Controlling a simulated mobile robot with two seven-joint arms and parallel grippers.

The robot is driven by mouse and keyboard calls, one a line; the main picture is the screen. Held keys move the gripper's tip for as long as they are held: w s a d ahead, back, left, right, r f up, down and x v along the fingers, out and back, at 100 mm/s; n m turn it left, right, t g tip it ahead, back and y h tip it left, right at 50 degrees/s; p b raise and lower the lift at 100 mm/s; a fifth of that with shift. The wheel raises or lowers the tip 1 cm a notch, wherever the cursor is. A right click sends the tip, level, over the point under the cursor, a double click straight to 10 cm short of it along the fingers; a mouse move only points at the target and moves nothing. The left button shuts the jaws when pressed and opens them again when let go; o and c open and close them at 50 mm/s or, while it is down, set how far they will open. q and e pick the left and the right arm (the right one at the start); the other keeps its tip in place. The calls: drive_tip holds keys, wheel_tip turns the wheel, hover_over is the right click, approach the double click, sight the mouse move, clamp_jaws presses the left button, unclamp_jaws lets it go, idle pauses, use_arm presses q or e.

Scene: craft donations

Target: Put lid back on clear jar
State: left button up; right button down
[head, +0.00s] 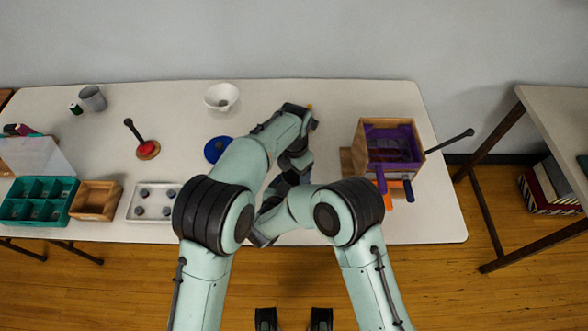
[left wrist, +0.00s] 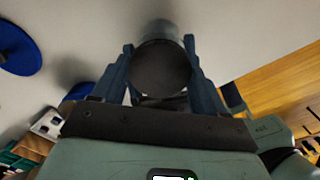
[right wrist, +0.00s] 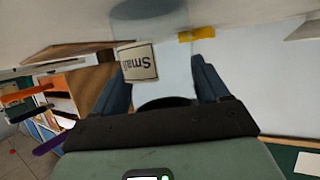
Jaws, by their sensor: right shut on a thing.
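The clear jar (right wrist: 176,62), with a cream label reading "Small", is between the fingers of my right gripper (right wrist: 152,82). The label appears upside down in the right wrist view. My right gripper is shut on the jar. In the left wrist view a dark round lid (left wrist: 161,70) faces the camera, with a grey cylindrical body showing behind it. The fingers of my left gripper (left wrist: 159,50) flank the lid closely; whether they grip it is unclear. In the head view my arms hide the jar, lid and most of both grippers.
A blue disc (head: 217,149) and white bowl (head: 221,97) lie left of my arms. A wooden box with purple lining (head: 362,137) stands right. A small yellow thing (right wrist: 196,34) is beyond the jar. A tray (head: 134,204) sits at the front left.

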use_arm(q)
drive_tip(key=shift+m, duration=1.6)
drive_tip(key=o, duration=1.2)
drive_tip(key=shift+c, duration=0.2)
drive_tip(key=shift+r, duration=0.1)
drive_tip(key=shift+r, duration=2.2)
drive_tip(key=shift+c, duration=0.4)
